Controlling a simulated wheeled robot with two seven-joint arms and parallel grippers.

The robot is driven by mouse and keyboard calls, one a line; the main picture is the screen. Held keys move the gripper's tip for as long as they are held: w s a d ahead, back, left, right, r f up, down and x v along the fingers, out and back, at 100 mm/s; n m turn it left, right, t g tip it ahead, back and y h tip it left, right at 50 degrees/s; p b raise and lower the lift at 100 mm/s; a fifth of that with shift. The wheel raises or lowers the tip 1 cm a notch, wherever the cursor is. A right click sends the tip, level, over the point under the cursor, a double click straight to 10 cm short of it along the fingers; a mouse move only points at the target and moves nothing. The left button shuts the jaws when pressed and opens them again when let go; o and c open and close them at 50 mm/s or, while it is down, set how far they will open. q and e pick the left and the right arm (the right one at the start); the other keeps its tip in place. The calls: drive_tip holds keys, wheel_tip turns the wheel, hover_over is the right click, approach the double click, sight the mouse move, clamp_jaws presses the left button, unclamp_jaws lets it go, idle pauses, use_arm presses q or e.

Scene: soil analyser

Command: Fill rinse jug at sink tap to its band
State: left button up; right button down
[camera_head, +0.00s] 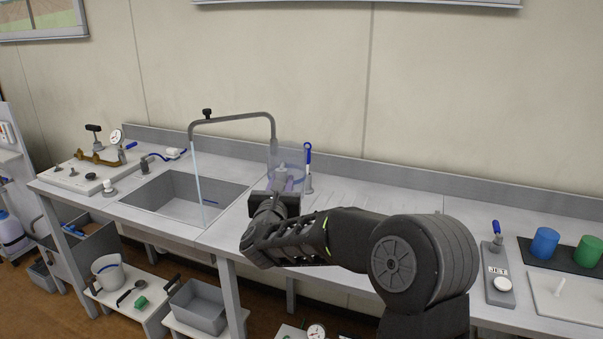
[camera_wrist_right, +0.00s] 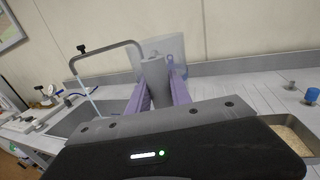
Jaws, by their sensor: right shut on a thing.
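The clear, bluish rinse jug (camera_head: 287,156) is right of the sink (camera_head: 165,205), behind my right gripper (camera_head: 282,182). I cannot tell whether its base touches the counter. In the right wrist view, the jug (camera_wrist_right: 168,47) is ahead of the right gripper (camera_wrist_right: 158,82), whose purple fingers are shut on its grey handle (camera_wrist_right: 154,72). The bent grey tap (camera_head: 240,118) arches over the sink, its outlet left of the jug. A thin pale-blue water stream (camera_head: 198,178) falls from it into the sink, apart from the jug. The jug's band and water level cannot be made out. My left gripper is out of view.
A blue-handled tool (camera_head: 308,163) stands close to the jug's right. A brass device (camera_head: 98,155) with a gauge is left of the sink. Blue (camera_head: 544,243) and green (camera_head: 589,250) cylinders stand far right. A low shelf holds a grey bin (camera_head: 200,306).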

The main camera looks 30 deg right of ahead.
drive_tip(key=a+f+n+t+y+b, duration=0.1)
drive_tip(key=a+f+n+t+y, duration=0.3)
drive_tip(key=a+f, duration=0.6)
use_arm(q)
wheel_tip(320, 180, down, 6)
drive_tip(key=b, duration=0.4)
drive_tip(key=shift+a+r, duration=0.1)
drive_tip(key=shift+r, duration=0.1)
use_arm(e)
drive_tip(key=s+a+f+n+y, duration=0.2)
drive_tip(key=s+a+f+y, duration=0.1)
drive_tip(key=a+f, duration=0.2)
drive_tip(key=s+a+f+n+y, duration=0.1)
drive_tip(key=s+a+f+y, duration=0.3)
drive_tip(key=f, duration=0.5)
drive_tip(key=shift+a+f+n, duration=0.4)
drive_tip(key=shift+a, duration=0.75)
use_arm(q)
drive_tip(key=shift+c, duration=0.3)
